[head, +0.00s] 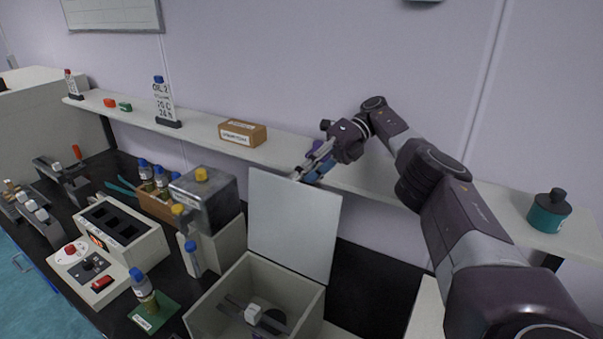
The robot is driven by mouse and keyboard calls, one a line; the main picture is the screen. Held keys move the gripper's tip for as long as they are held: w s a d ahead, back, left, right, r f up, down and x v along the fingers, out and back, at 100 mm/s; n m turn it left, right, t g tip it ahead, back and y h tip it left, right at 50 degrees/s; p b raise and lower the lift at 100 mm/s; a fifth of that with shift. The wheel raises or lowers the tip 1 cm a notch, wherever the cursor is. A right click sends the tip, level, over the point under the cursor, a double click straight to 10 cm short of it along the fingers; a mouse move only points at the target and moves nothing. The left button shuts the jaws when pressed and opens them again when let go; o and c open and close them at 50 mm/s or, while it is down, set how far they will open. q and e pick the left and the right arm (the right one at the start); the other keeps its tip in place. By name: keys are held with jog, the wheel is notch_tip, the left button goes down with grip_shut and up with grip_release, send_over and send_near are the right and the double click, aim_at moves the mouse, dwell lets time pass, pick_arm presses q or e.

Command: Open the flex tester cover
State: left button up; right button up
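The flex tester (206,309) is a pale open-topped box at the bottom centre, with dark bars, a small white block and a dark round part inside. Its cover (292,228) is a flat white panel that stands nearly upright at the box's back edge, so the box is open. My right gripper (302,174) is at the top edge of the cover, with its fingers pointing down and left. Whether the fingers touch the cover or how far they are apart is unclear. My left gripper is not in view.
A wall shelf (381,184) runs behind the cover, with a brown box (242,132), a labelled bottle (162,98) and a teal bottle (549,210). Left of the tester stand a grey block-shaped unit (207,200) and a control console (118,236). A blue-capped bottle (143,286) stands in front.

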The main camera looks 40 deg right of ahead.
notch_tip(320, 180, up, 10)
jog(key=shift+f, duration=0.2)
dwell(0.7)
dwell(0.4)
dwell(0.3)
